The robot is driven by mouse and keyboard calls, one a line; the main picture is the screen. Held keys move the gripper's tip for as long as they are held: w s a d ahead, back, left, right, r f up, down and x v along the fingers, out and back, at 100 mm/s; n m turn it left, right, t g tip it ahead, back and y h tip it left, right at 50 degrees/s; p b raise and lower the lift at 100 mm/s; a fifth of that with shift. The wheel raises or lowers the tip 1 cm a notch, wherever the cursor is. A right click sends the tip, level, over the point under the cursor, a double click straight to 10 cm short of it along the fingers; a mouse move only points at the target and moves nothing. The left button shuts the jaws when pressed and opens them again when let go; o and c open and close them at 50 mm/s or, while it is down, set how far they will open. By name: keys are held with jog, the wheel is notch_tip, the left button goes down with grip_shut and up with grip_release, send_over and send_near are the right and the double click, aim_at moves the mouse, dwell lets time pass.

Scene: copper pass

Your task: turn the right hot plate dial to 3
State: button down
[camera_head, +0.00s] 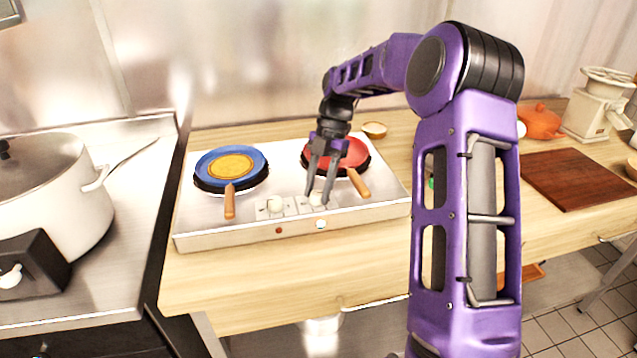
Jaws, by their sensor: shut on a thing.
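The hot plate (200,233) is a white two-burner unit on the wooden counter, with two pale dials on its front part. The left dial (275,204) is uncovered. My gripper (318,199) points down over the right dial (316,198) and is shut on it, with a finger on either side. The fingers partly hide this dial, and its marks are too small to read. A blue pan (247,165) with a yellow disc in it stands on the left burner. A red pan (352,155) stands on the right burner, partly behind my gripper.
The pans' wooden handles, left (230,203) and right (359,183), point forward on both sides of the dials. A large white pot (60,190) stands at the left. A small bowl (374,130) sits behind the hot plate. A brown board (580,180) lies at the right.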

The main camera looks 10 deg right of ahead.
jog(key=shift+d+n, duration=0.1)
jog(key=shift+n, duration=0.2)
jog(key=shift+c, duration=2.3)
grip_release()
jog(key=p+v, duration=0.2)
jog(key=v, duration=1.5)
jog(key=shift+a+r, duration=0.2)
jog(key=shift+w, duration=0.1)
